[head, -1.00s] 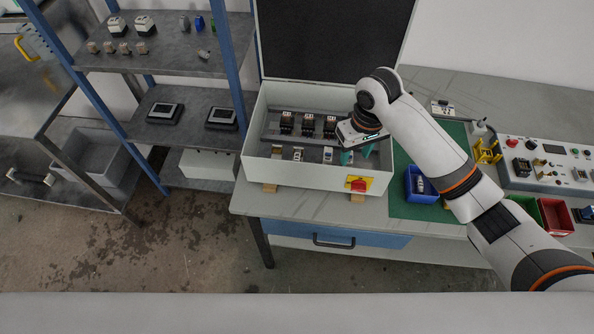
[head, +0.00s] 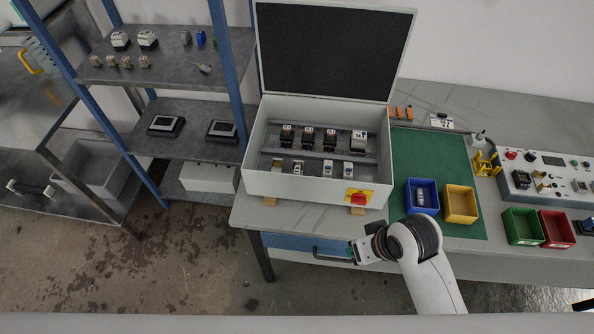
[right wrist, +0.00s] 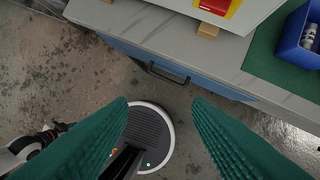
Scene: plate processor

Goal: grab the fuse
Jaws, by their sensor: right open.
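Small whitish-grey cylindrical pieces lie in the blue bin (head: 421,209) on the green mat; I cannot tell for sure whether one is the fuse. They also show in the right wrist view (right wrist: 309,36). The open cabinet (head: 300,185) holds a row of dark-and-white modules (head: 308,137) and a front row of small white modules (head: 327,168). My right gripper (right wrist: 160,102) is open and empty, over the floor in front of the bench. My left gripper is not clearly seen.
A yellow bin (head: 460,205) stands beside the blue one, with green (head: 522,227) and red (head: 556,229) bins further right. A red-and-yellow switch (head: 358,196) is on the cabinet front. The drawer handle (right wrist: 168,73) juts from the bench. Shelves stand at left.

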